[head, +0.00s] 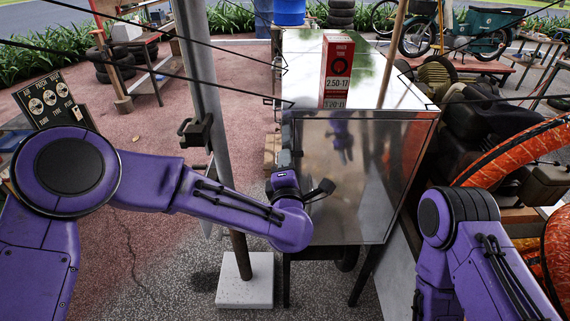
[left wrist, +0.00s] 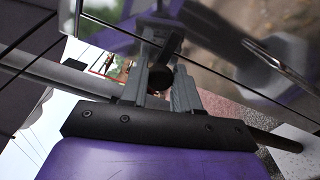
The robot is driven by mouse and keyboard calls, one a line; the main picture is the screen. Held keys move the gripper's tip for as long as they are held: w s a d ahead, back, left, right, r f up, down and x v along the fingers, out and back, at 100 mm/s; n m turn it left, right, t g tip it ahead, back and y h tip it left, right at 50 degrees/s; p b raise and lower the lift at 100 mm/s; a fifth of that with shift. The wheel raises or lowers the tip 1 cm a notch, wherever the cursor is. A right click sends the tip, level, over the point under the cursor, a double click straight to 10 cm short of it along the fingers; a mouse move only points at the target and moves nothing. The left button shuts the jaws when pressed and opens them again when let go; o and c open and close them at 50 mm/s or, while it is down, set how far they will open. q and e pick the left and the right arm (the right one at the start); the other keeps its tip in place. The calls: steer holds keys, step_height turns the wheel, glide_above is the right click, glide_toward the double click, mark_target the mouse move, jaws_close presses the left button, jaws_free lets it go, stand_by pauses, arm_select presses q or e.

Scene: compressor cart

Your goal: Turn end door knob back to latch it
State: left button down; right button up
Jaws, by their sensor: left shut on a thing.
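The end door (head: 365,185) is a shiny metal panel on the front end of the compressor cart. It looks flush in its dark frame.
A red and white box (head: 337,70) stands on the cart's top. A grey pole (head: 203,90) in a white block (head: 245,282) rises left of the cart. Orange hoses (head: 520,155) crowd the right side. Dark cords cross above. The paved ground at left is mostly clear.

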stand_by(0.3)
arm_select(q)
steer(key=c, duration=0.8)
jaws_free()
steer(key=s+b, duration=0.3)
steer(key=s, duration=0.7)
steer(key=shift+s, duration=0.25)
